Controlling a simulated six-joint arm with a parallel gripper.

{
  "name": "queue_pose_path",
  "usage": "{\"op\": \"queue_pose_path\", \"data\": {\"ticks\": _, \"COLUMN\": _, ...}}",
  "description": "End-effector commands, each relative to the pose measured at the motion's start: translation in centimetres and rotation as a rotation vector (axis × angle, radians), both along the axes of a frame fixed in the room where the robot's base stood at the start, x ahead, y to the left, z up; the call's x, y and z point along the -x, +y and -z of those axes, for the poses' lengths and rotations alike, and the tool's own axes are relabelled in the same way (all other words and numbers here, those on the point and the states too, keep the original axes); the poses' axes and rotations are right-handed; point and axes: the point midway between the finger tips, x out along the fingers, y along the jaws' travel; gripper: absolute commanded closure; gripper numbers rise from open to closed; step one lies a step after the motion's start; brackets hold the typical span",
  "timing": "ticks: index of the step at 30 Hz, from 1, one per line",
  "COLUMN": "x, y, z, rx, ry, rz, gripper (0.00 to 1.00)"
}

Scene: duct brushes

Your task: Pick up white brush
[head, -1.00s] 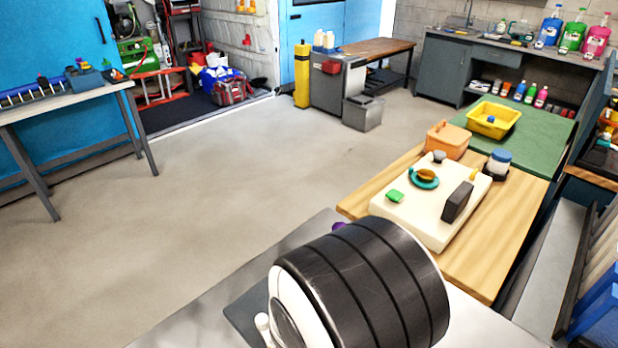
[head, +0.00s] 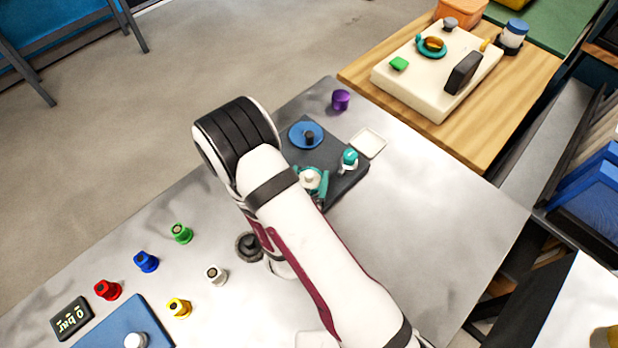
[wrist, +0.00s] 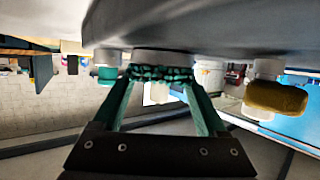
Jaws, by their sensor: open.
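The white brush (head: 217,274) stands upright on the metal table in the head view, left of my arm and up and right of the yellow brush (head: 178,308). My gripper (wrist: 165,73) shows in the wrist view with its two teal fingers spread apart. The wrist picture is upside down. A pale piece (wrist: 208,75) and a mustard-coloured piece (wrist: 275,97) show beyond the right finger; I cannot tell whether the pale one is the white brush.
Green (head: 181,233), blue (head: 146,261) and red (head: 108,290) brushes stand to the left. A dark grey plate (head: 347,186) carries a blue disc (head: 306,135) and teal-and-white parts. A purple piece (head: 340,99) stands behind it. Bare metal lies to the right.

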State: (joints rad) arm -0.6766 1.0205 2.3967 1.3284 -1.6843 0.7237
Motion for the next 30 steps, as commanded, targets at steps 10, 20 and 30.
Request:
{"op": "queue_pose_path", "data": {"ticks": 10, "x": 0.0, "y": 0.0, "z": 0.0, "rx": 0.000, "ry": 0.000, "rz": 0.000, "gripper": 0.85}}
{"op": "queue_pose_path", "data": {"ticks": 20, "x": 0.0, "y": 0.0, "z": -0.2, "rx": 0.000, "ry": 0.000, "rz": 0.000, "gripper": 1.00}}
{"op": "queue_pose_path", "data": {"ticks": 30, "x": -0.1, "y": 0.0, "z": -7.1, "rx": -0.006, "ry": -0.006, "rz": 0.001, "gripper": 1.00}}
